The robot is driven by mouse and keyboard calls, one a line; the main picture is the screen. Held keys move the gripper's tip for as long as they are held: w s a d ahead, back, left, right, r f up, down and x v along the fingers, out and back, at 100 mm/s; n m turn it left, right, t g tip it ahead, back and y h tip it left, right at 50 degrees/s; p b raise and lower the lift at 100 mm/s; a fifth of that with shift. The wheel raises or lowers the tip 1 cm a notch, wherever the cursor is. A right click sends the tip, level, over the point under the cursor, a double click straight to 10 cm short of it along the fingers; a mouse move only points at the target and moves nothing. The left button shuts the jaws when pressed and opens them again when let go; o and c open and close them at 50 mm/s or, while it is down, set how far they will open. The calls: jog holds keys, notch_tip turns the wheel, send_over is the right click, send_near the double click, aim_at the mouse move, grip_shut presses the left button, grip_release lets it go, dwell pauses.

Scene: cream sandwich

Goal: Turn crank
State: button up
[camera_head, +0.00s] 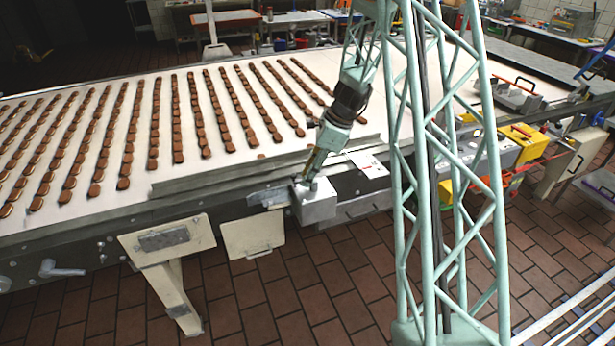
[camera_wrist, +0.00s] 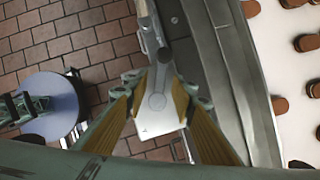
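My gripper (camera_head: 309,182) points down at a pale grey metal box (camera_head: 316,207) on the front side of the conveyor. In the wrist view, the fingers of my gripper (camera_wrist: 160,86) are spread apart, with the light box (camera_wrist: 156,125) showing between and below them. A grey metal handle shaped like a crank (camera_head: 60,269) sticks out from the conveyor's front side at far left, well away from my gripper. I cannot tell which part is the task's crank.
The white conveyor belt (camera_head: 140,170) carries rows of brown cookies behind my gripper. Pale panels (camera_head: 253,234) hang from its front, left of the box. Yellow units (camera_head: 521,142) stand at right. The brown tiled floor in front is mostly clear.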

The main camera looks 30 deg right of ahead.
grip_shut()
jog(key=shift+m, duration=0.3)
dwell(0.3)
